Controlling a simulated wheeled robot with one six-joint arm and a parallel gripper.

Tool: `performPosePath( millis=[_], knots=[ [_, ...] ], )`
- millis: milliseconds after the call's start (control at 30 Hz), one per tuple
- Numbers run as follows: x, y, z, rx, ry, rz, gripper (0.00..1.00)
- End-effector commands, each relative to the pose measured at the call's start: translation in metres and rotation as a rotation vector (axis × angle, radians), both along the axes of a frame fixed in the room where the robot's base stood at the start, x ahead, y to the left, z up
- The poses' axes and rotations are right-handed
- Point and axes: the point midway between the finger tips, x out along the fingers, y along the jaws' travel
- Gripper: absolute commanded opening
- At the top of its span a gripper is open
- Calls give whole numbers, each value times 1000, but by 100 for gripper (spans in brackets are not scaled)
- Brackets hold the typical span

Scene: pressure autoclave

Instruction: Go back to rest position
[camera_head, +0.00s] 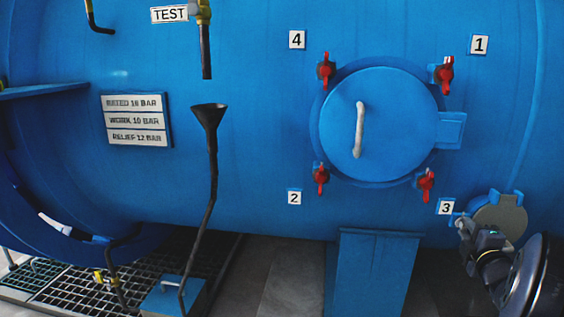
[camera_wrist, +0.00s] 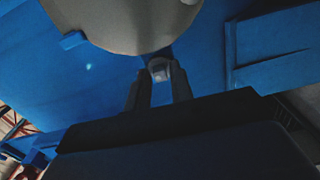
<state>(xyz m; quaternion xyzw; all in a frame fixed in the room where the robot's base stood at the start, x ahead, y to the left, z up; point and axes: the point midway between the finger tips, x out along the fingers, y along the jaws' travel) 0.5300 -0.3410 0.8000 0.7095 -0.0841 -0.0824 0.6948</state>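My gripper (camera_head: 466,228) is at the lower right in the head view, beside a round grey-beige disc (camera_head: 505,217) on a blue mount below label 3. In the wrist view its two dark fingers (camera_wrist: 160,82) point up with a gap between them. A small pale knob (camera_wrist: 160,68) shows between the fingertips, just below the large disc (camera_wrist: 125,20). I cannot tell whether the fingers touch this knob or only stand around it.
The blue vessel's round door (camera_head: 385,125) has a pale handle (camera_head: 359,130) and red clamps, including one (camera_head: 427,185) left of my gripper. A blue support (camera_head: 372,272) stands below. A black funnel pipe (camera_head: 212,150) and floor grating (camera_head: 90,268) are at left.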

Motion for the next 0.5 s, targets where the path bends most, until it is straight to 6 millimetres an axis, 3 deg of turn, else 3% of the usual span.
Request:
performPosePath(
  millis=[500],
  knots=[
    [0, 0, 0, -423, 101, 0, 22]
  ],
)
